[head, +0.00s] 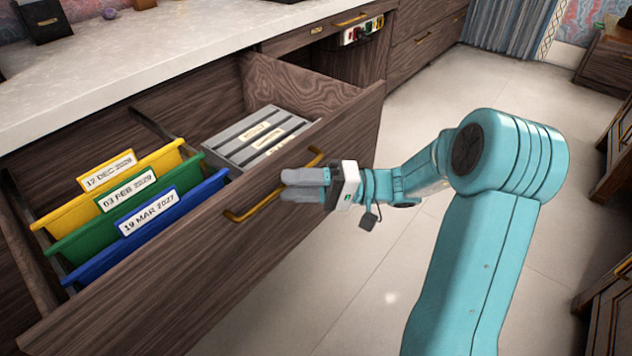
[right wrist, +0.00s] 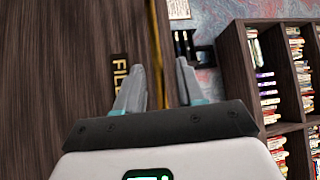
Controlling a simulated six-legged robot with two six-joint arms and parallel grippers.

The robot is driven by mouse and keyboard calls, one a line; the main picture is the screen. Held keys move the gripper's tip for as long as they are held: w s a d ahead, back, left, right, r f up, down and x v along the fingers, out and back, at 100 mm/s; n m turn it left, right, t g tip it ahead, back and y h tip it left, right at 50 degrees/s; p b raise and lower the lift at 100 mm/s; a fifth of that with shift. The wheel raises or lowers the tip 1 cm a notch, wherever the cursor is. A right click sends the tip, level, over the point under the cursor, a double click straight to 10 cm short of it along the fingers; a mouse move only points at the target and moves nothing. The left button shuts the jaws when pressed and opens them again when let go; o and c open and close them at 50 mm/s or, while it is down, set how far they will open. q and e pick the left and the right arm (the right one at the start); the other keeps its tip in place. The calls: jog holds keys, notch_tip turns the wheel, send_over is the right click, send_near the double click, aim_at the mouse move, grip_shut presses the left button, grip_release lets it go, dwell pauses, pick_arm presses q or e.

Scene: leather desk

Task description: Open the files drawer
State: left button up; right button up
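The files drawer (head: 200,260) of dark wood stands pulled out from the cabinet, with its inside showing. It holds yellow, green and blue hanging folders (head: 128,220) with date labels and a grey block of files (head: 258,138). Its brass bar handle (head: 256,207) is on the front face. My right gripper (head: 290,186) is at the handle's middle and hides part of it. In the right wrist view its fingers (right wrist: 160,82) are apart, with the brass handle (right wrist: 158,45) showing between them; contact is unclear. A "FILE..." label (right wrist: 120,78) shows on the front. My left gripper is not in view.
A pale stone counter (head: 160,55) runs above the drawer. Other shut drawers (head: 425,42) are further back. Clear tiled floor (head: 290,300) lies in front. Wooden furniture (head: 618,150) stands at the right edge. A bookshelf (right wrist: 270,85) shows in the right wrist view.

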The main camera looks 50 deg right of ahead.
jog(key=shift+s+d, duration=0.1)
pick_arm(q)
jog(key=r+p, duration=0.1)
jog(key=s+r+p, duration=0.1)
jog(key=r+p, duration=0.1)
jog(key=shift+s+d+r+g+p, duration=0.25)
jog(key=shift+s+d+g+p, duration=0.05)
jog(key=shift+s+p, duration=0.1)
pick_arm(e)
jog(key=v, duration=1.6)
